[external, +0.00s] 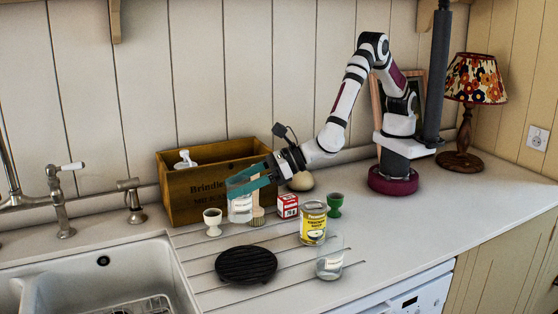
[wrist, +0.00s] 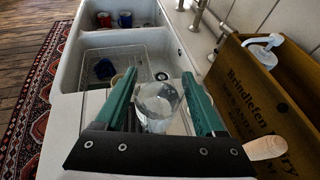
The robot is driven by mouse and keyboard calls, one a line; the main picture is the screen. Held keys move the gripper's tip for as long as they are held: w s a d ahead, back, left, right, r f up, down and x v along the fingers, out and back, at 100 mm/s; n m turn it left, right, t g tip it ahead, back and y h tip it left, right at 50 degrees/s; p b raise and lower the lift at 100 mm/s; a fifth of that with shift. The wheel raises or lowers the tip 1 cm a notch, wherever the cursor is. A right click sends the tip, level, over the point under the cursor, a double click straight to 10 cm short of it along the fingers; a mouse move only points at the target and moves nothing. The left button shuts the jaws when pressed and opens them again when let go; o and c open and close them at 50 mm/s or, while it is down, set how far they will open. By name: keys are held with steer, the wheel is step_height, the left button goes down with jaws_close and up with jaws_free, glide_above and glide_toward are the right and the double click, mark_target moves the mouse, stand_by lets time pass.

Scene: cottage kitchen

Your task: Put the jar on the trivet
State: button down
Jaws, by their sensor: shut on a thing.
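My gripper (external: 243,184) has teal fingers and is shut on a clear glass jar (external: 240,209) with a pale label, in front of the wooden crate. In the wrist view the jar (wrist: 157,108) sits between the two fingers (wrist: 160,82). I cannot tell whether its base is off the counter. The trivet (external: 246,264) is black, round and ribbed, and lies bare on the counter, nearer the camera than the jar.
The wooden crate (external: 182,200) is behind. The sink (external: 85,277) is left of the trivet.

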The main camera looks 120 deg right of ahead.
steer(key=shift+w+a+f, duration=0.25)
steer(key=shift+a+f, duration=0.8)
steer(key=shift+f, duration=0.25)
steer(key=shift+w+a+f, duration=0.25)
steer(key=shift+a+f, duration=0.8)
steer(key=shift+f, duration=0.25)
steer(key=shift+w+a+f, duration=0.25)
steer(key=shift+a+f, duration=0.8)
steer(key=shift+f, duration=0.25)
steer(key=shift+f, duration=0.1)
